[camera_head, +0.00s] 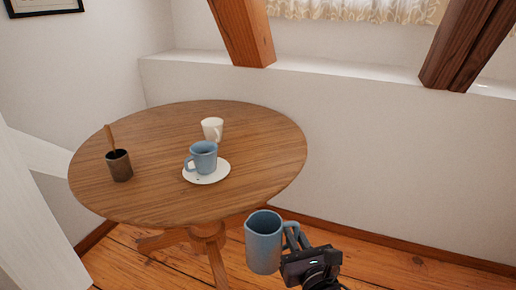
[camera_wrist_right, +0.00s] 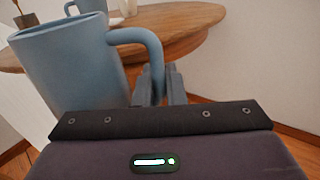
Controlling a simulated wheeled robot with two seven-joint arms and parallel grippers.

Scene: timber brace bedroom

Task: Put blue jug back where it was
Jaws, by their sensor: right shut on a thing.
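The blue jug (camera_head: 263,243) is upright in the head view, off the near right edge of the round wooden table. My right gripper (camera_head: 293,240) is shut on its handle. In the right wrist view the jug (camera_wrist_right: 70,65) fills the left side, and the fingers of my right gripper (camera_wrist_right: 158,85) close on the handle. A smaller blue mug (camera_head: 204,156) sits on a white saucer (camera_head: 219,175) on the table. My left gripper does not show.
The round table (camera_head: 250,195) also bears a white cup (camera_head: 212,128) and a dark brown cup (camera_head: 119,166) with a wooden stick in it. The table's right and front areas are bare. A white wall with a ledge (camera_head: 330,78) and timber braces (camera_head: 243,32) stands behind.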

